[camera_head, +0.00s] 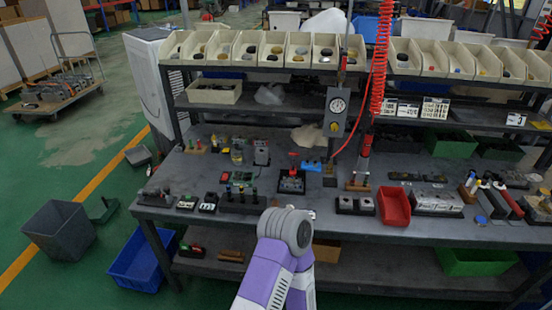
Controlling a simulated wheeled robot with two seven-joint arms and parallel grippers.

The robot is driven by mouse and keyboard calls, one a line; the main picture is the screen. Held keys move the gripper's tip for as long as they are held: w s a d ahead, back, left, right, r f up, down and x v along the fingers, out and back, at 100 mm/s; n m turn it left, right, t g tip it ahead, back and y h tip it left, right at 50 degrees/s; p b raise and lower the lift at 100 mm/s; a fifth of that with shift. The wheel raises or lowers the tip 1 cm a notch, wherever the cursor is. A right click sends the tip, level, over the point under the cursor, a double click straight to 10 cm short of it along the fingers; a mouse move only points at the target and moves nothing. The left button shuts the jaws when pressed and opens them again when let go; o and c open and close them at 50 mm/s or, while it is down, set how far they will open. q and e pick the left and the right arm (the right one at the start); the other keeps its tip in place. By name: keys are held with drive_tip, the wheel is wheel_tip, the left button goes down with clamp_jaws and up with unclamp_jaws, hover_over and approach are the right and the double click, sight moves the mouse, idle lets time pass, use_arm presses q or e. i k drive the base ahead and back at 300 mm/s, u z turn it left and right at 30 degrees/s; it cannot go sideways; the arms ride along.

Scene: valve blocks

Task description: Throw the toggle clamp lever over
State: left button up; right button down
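A small dark fixture (291,184) with a light metal top stands near the middle of the workbench (400,230), just beyond my arm. A red grip (293,154) shows at its top and looks like the toggle clamp lever, but it is too small to tell which way it is thrown. A purple and white arm link of mine rises from the bottom centre in front of the bench. Neither gripper's fingers show, so I see nothing held or touched.
A red bin (394,207) sits further right. Several small parts crowd the bench. Rows of bins line the shelf above. A grey bin (60,230) stands on the floor.

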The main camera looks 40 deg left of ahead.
sight(293, 154)
drive_tip(key=k, duration=0.15)
drive_tip(key=u, duration=1.25)
